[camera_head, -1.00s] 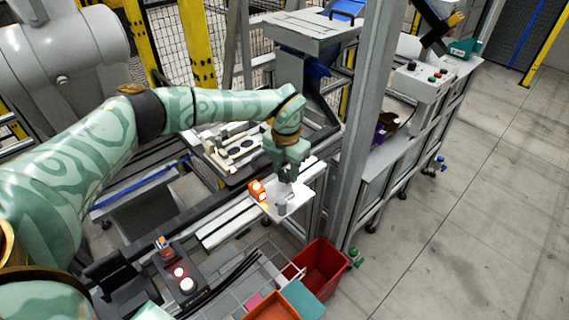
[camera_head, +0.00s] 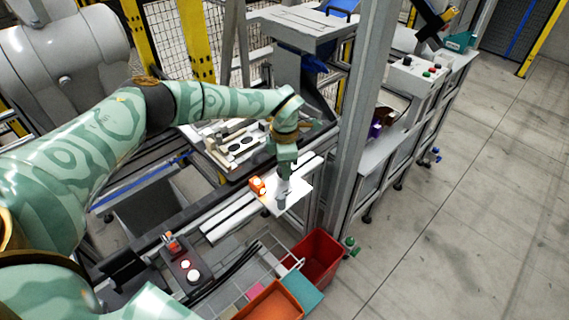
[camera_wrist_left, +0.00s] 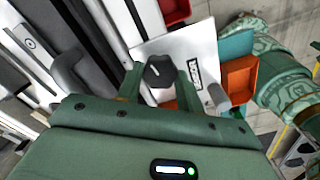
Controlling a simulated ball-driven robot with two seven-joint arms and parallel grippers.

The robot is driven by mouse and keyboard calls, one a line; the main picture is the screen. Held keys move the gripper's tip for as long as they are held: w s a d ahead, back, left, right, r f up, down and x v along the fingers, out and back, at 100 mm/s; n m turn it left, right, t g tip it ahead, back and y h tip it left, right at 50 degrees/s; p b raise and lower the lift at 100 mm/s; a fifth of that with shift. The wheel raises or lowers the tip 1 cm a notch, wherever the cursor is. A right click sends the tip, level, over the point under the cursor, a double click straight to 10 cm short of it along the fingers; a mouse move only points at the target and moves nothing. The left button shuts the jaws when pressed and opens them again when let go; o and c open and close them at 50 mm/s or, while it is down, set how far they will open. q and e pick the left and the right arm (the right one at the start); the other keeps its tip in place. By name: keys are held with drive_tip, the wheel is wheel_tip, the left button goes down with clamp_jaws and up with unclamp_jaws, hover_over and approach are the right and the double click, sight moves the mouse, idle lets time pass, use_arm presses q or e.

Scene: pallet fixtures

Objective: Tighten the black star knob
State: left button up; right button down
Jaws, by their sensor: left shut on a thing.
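The black star knob (camera_wrist_left: 159,72) stands on a white plate (camera_wrist_left: 190,52) and shows between my fingers in the left wrist view. My left gripper (camera_wrist_left: 160,82) is shut on the knob, with one green finger on each side. In the head view my left gripper (camera_head: 284,183) points down over the white plate (camera_head: 298,189). There the gripper hides the knob. A grey cylinder (camera_head: 281,203) stands at the plate's near edge, close to the gripper. My right gripper cannot be seen.
An orange lit block (camera_head: 257,185) sits just left of the plate. A red bin (camera_head: 322,256) and an orange tray (camera_head: 270,302) lie in front. A grey upright post (camera_head: 354,130) rises close to the right of the gripper. A button box (camera_head: 187,267) is at lower left.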

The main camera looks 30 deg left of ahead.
use_arm(q)
drive_tip(key=shift+m, duration=0.3)
idle(0.4)
drive_tip(key=o, duration=1)
drive_tip(key=shift+r, duration=0.15)
wheel_tip(320, 180, up, 16)
drive_tip(key=p, duration=0.2)
